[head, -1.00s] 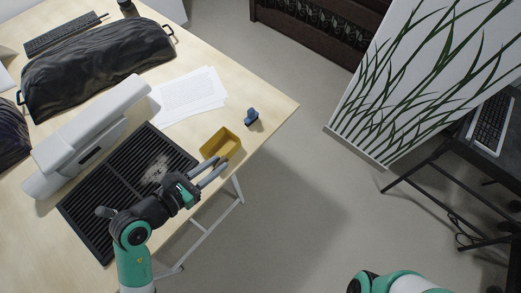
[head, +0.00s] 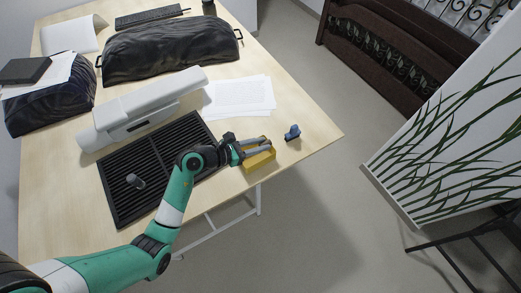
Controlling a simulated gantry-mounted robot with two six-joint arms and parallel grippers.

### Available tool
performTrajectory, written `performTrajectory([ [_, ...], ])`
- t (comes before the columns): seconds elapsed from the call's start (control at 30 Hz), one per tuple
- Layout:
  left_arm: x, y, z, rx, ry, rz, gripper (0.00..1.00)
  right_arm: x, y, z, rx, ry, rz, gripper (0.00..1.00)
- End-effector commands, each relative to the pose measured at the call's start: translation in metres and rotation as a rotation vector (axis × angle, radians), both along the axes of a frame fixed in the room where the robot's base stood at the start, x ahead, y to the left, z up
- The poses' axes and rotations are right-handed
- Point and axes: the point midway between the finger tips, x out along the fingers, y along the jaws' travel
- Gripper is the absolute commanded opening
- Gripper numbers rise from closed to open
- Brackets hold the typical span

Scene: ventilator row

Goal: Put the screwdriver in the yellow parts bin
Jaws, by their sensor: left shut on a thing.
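The yellow parts bin (head: 260,160) stands on the table near its front right edge, partly covered by my left gripper. My left gripper (head: 270,143) is over the bin, its two fingers lying across the bin's top. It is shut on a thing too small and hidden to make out. I cannot tell whether the fingers touch the bin's walls. I cannot pick out a screwdriver for certain anywhere. My right gripper is not in view.
A blue object (head: 292,131) stands just right of the bin. A black grille tray (head: 125,200) with a small grey item (head: 135,181) lies left. Behind are a white machine (head: 150,108), papers (head: 240,96) and a dark bag (head: 165,50).

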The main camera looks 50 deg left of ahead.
Motion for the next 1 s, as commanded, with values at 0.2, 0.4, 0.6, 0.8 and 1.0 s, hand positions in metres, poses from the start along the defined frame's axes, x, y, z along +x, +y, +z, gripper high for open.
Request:
performTrajectory([
  [0.2, 0.007, 0.005, -0.01, 0.0, -0.001, 0.0, 0.0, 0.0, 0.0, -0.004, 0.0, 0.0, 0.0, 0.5],
  [0.4, 0.011, 0.008, -0.039, -0.003, 0.003, 0.0, 0.0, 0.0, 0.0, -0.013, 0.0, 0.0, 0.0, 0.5],
  [0.6, 0.011, 0.008, -0.046, 0.001, -0.001, 0.0, 0.0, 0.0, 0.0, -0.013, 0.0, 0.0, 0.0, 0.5],
  [0.8, 0.011, 0.008, -0.048, 0.0, 0.0, 0.0, 0.0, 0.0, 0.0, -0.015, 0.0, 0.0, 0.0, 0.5],
  [1.0, 0.011, 0.007, -0.055, 0.0, 0.0, -0.001, 0.0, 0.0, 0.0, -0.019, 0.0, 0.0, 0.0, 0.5],
])
